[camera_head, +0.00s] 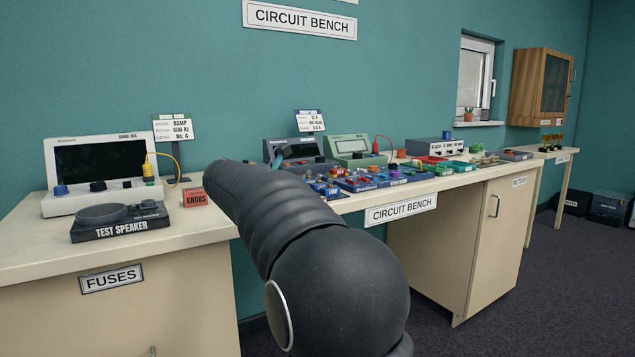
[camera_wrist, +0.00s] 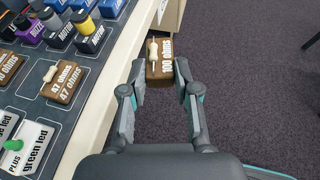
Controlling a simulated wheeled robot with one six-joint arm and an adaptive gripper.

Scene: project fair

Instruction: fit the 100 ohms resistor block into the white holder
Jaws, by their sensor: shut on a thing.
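The 100 ohms resistor block (camera_wrist: 160,70) is brown with white lettering and a pale knob on top. In the wrist view it sits between the fingertips of my gripper (camera_wrist: 160,80), which is shut on it. It is held out past the front edge of the bench, with the dark carpet below. In the head view my dark arm reaches toward the bench and hides my gripper and the block. I cannot make out the white holder for certain in either view.
A brown 47 ohms block (camera_wrist: 62,84) lies on a dark board left of my gripper. The bench's pale front edge (camera_wrist: 105,90) runs close beside my gripper. A test speaker (camera_head: 120,220) stands at the left.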

